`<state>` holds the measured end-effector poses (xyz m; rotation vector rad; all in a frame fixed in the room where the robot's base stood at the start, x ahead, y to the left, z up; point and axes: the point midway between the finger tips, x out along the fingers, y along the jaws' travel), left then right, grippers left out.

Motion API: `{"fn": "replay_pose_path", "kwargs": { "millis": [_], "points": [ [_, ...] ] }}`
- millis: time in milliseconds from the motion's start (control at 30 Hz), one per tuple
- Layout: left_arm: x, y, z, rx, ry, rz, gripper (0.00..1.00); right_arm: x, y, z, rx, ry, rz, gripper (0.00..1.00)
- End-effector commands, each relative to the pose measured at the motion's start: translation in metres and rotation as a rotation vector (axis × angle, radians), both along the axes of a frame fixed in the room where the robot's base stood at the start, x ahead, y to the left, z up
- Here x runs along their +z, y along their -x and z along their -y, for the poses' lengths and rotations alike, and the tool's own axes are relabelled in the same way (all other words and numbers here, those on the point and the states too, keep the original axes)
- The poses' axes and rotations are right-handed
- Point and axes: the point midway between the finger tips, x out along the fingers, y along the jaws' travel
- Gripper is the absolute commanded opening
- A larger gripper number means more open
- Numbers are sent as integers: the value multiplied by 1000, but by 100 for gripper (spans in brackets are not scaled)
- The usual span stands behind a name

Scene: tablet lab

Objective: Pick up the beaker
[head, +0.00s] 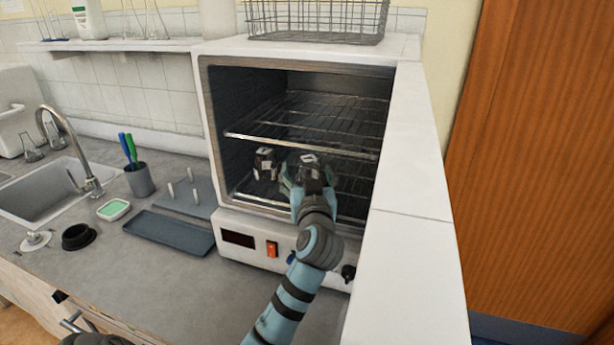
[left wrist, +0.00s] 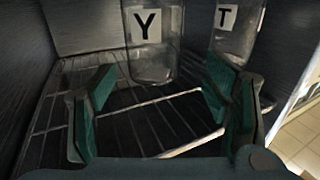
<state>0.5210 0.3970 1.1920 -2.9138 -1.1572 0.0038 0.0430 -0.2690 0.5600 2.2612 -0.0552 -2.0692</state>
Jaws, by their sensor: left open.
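Two clear glass beakers stand on the lower wire rack inside the open oven. In the left wrist view, the beaker labelled Y (left wrist: 150,55) is ahead, roughly in line with the gap between my fingers. The beaker labelled T (left wrist: 232,42) is to its right, partly hidden by my right-hand finger. In the head view, one labelled beaker (head: 265,166) shows left of my gripper; another label shows just behind it. The letters are too small to read there. My left gripper (head: 308,175) is inside the oven, open and empty; its green-padded fingers (left wrist: 158,95) are spread.
The oven (head: 205,130) has an upper rack (head: 330,125) close above my gripper and side walls around it. A wire basket (head: 315,20) sits on top. A grey tray (head: 170,233), pen cup (head: 140,180) and sink (head: 45,190) are on the counter to the left.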

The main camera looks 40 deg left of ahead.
Motion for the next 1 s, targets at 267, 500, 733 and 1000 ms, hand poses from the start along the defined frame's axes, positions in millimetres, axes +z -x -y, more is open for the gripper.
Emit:
{"fn": "replay_pose_path", "kwargs": {
  "millis": [267, 500, 733, 1000],
  "points": [
    [-7, -35, -31, 4, -1, 0, 70, -20, -9, -1, 0, -1, 15, 37],
    [-6, -37, -32, 3, 1, -1, 67, -19, -9, -3, 0, -5, 15, 37],
    [-6, -37, -32, 3, 1, -1, 30, -19, -8, -3, -1, -5, 14, 37],
    [-6, -37, -32, 3, 1, -1, 17, -19, -8, -3, -1, -4, 13, 37]
  ]
}}
